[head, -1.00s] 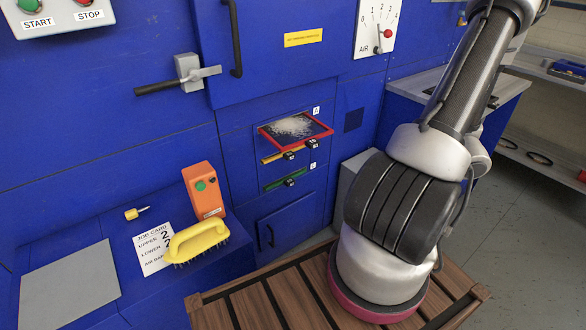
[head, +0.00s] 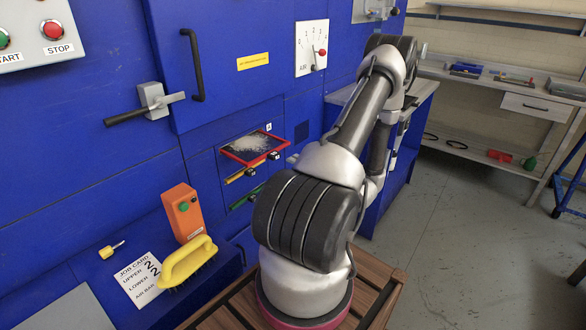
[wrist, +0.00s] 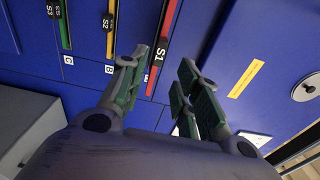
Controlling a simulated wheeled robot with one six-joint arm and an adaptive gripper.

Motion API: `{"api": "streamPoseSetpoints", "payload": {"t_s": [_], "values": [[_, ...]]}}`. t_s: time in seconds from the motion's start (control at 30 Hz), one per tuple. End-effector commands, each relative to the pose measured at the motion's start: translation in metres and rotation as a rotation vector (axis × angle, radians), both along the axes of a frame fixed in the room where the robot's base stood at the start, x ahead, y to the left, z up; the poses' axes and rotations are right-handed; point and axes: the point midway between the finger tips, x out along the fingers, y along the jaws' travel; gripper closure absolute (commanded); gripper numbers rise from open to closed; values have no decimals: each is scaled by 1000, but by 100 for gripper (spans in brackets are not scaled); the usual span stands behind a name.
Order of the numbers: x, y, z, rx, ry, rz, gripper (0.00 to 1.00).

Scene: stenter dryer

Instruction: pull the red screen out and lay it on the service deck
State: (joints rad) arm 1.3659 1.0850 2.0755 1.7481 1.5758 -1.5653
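The red screen (head: 252,146) sits in the upper slot, marked A, partly out and tilted, with white lint on its mesh. In the wrist view its red front edge (wrist: 170,20) shows with the black S1 tab (wrist: 160,55). My gripper (wrist: 163,62) is open and empty, its fingers on either side of the tab's lower end. Contact cannot be told. In the head view the gripper is mostly hidden behind my arm. No surface is marked as the service deck; a grey-topped blue counter (head: 424,88) stands right of the slots.
Yellow (head: 236,177) and green (head: 240,202) screens sit below the red one. An orange control box (head: 183,212), a yellow brush (head: 188,262) and a job card (head: 138,278) are on the left ledge. A lever handle (head: 145,108) juts from the machine.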

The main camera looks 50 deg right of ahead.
Motion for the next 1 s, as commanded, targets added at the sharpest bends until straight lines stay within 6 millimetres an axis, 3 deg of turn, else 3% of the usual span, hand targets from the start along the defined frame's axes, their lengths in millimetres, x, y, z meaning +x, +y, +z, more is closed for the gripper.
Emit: {"api": "streamPoseSetpoints", "payload": {"t_s": [0.27,0.7,1.0], "values": [[19,2,0,-27,0,5,68],[87,4,0,-25,0,5,68],[105,4,0,-24,1,3,68]]}}
